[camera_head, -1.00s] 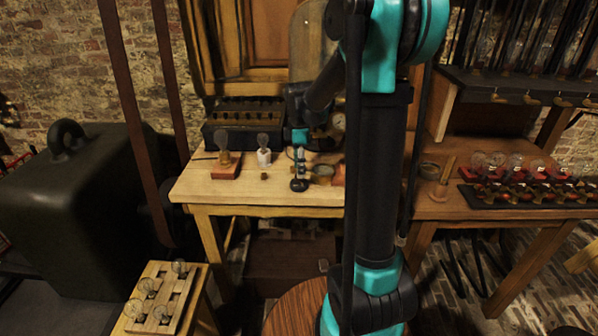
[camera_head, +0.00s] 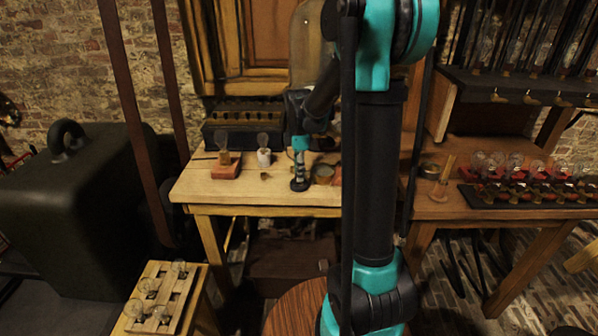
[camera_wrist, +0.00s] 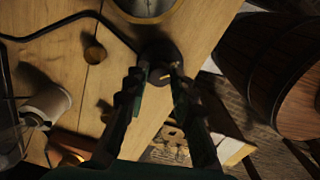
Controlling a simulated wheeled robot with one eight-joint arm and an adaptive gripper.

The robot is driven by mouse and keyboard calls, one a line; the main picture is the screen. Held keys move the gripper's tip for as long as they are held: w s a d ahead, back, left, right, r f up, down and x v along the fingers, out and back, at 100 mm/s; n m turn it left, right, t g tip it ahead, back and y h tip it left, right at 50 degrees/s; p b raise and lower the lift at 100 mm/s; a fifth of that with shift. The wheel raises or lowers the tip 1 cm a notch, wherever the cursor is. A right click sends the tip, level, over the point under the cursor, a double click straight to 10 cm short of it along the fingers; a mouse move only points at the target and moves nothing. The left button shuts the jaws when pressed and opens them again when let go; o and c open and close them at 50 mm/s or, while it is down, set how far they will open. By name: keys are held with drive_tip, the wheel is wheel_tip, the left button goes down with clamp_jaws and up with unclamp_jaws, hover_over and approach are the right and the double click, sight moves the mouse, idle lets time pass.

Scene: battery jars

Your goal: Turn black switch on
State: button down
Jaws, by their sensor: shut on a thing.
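The black switch (camera_head: 299,186) stands near the front edge of the light wooden table (camera_head: 240,190). In the wrist view its round black base (camera_wrist: 158,52) shows just beyond my fingertips, with a small brass part on it. My gripper (camera_head: 299,172) points down right over the switch in the head view. In the wrist view my gripper (camera_wrist: 160,76) has its two dark fingers at either side of the switch's upper part, closed on it. The fingers partly hide the switch, and I cannot make out its lever's position.
A bulb on a red base (camera_head: 226,168) and a bulb in a white socket (camera_head: 264,156) stand left of the switch. A round dial (camera_wrist: 148,8) and a bent black wire (camera_wrist: 50,30) lie close by. A barrel (camera_wrist: 295,80) stands past the table edge.

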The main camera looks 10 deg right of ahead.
drive_tip(key=shift+m, duration=0.4)
drive_tip(key=m, duration=1.3)
drive_tip(key=shift+m, duration=2)
drive_tip(key=c, duration=1.3)
unclamp_jaws()
drive_tip(key=shift+o, duration=0.2)
